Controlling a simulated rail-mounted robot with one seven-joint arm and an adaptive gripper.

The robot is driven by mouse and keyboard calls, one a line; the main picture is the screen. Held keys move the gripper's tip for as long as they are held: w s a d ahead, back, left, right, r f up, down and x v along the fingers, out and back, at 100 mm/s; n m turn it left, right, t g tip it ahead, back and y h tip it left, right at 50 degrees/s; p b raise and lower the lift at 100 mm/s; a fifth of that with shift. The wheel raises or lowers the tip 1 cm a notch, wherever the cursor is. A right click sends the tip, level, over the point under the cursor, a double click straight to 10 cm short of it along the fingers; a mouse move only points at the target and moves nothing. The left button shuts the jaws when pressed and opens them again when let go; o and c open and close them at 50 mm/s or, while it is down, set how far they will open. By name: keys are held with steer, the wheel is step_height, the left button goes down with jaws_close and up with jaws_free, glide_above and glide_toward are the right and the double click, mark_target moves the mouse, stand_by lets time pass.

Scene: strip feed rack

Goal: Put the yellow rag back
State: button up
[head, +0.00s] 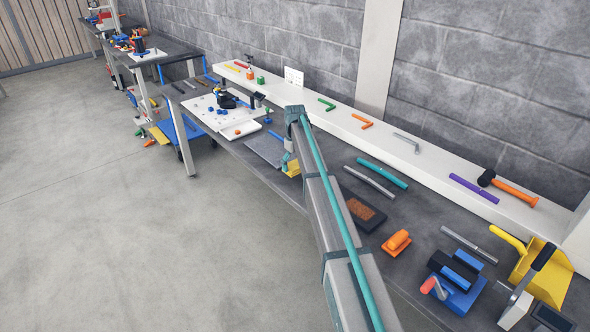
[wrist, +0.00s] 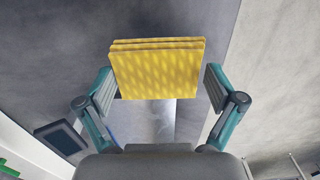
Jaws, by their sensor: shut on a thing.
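The yellow rag (wrist: 157,68) is a folded, patterned pad between the two fingers of my gripper (wrist: 160,88) in the wrist view. My gripper is shut on it, one teal-and-grey finger at each side. In the head view the rag (head: 293,169) shows as a small yellow patch at the end of my arm, over the front part of the bench. My arm hides part of the gripper and of the bench there. I cannot tell how high the rag is above the surface.
A grey plate (head: 264,148) lies on the bench just left of my gripper. A white board (head: 205,108) with small parts is farther left. A white shelf (head: 340,122) runs behind.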

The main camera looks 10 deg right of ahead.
mark_target(295, 164)
steer(key=shift+w+f, duration=0.3)
step_height(295, 164, down, 3)
steer(key=shift+d+r+p, duration=0.1)
steer(key=shift+p, duration=1)
steer(key=shift+f, duration=0.2)
steer(key=shift+f, duration=0.1)
steer(key=shift+f, duration=0.1)
steer(key=o, duration=0.7)
step_height(295, 164, up, 12)
steer(key=b, duration=0.4)
steer(key=shift+r, duration=0.25)
